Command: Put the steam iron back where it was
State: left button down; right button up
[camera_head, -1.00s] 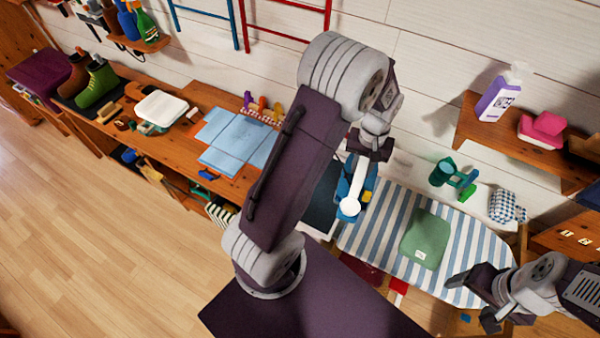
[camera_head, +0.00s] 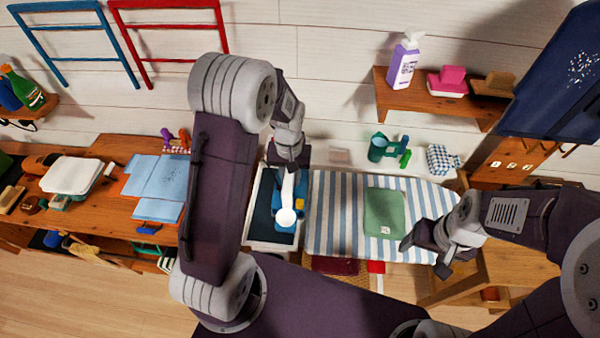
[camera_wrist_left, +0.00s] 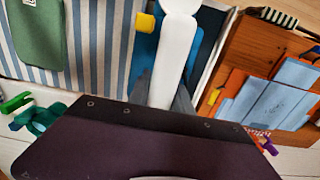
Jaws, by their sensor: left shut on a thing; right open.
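The steam iron (camera_head: 287,204), with a blue body, a yellow part and a long white handle, is near the left end of the striped ironing board (camera_head: 330,213). It overlaps a dark panel with a pale rim (camera_head: 250,237) in the picture; whether it touches that panel I cannot tell. My left gripper (camera_head: 288,164) is shut on the iron's white handle. In the left wrist view the handle (camera_wrist_left: 176,55) runs up between the fingers, with blue and yellow parts beside it. My right gripper (camera_head: 424,257) is open and empty by the board's front right edge.
A folded green cloth (camera_head: 384,212) lies on the board. A green cup-like item (camera_head: 378,147) and a checkered bundle (camera_head: 441,160) are behind it. A wall shelf (camera_head: 432,101) holds a purple bottle. Blue sheets (camera_head: 160,180) lie on the wooden counter at left.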

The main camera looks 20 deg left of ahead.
pick_arm(q)
jog(key=s+a+f, duration=0.1)
jog(key=f, duration=0.1)
jog(key=a+f+p, duration=0.1)
jog(key=a+f, duration=0.1)
jog(key=f, duration=0.1)
jog(key=s+a+f, duration=0.1)
jog(key=a+f, duration=0.1)
jog(key=shift+s+f, duration=0.2)
jog(key=shift+s, duration=0.1)
jog(key=shift+s+f, duration=0.1)
jog(key=shift+f, duration=0.05)
jog(key=c, duration=1.2)
grip_release()
jog(key=shift+d, duration=0.1)
jog(key=shift+o, duration=0.2)
